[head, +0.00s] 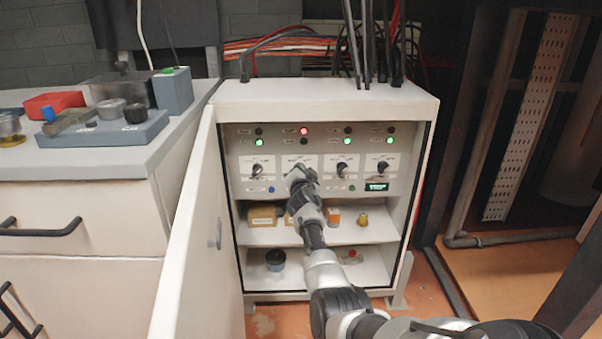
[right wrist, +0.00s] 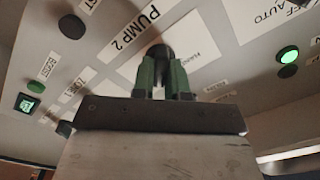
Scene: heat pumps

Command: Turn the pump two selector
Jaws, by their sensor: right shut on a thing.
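The pump two selector (right wrist: 160,52) is a dark round knob beside the white PUMP 2 label (right wrist: 133,30) in the right wrist view. My right gripper (right wrist: 162,72) has its two green fingers closed around the knob, which they partly hide. In the head view my right gripper (head: 298,176) reaches into the open cabinet (head: 330,98) at the second selector from the left and covers that knob, so I cannot read its position. My left gripper is not in view.
A black selector (head: 257,170) is left of my gripper and another selector (head: 342,169) is right of it. A red lamp (head: 304,131) is lit above. The cabinet door (head: 188,235) stands open at left. Small boxes (head: 262,216) sit on the shelf below.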

